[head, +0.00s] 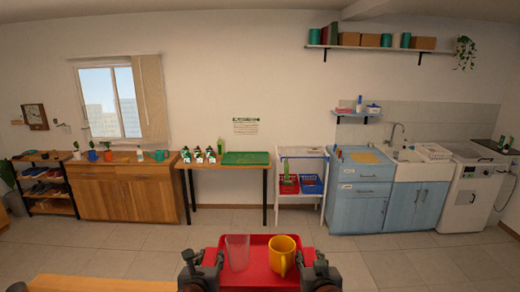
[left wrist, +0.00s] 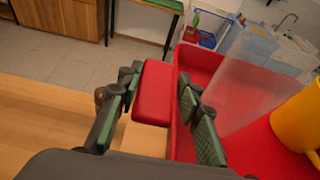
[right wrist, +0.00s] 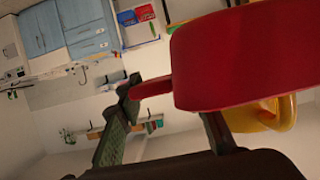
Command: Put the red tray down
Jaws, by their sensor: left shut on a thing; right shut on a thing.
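The red tray (head: 258,241) is in front of me at the bottom of the head view, looking about level. A clear glass (head: 237,253) and a yellow mug (head: 283,255) stand upright in it. My left gripper (head: 203,262) is shut on the tray's left handle (left wrist: 152,92), which shows between its fingers in the left wrist view. My right gripper (head: 314,266) is shut on the right side of the tray, whose red end (right wrist: 240,55) fills much of the right wrist view. What lies under the tray is mostly hidden.
A wooden surface (head: 95,284) is close by at the lower left. Across open floor (head: 150,238), a narrow table (head: 224,168) holds spice dispensers and a green tray (head: 246,158). A white shelf rack (head: 301,206), a blue cabinet (head: 359,207) and a sink stand right of it.

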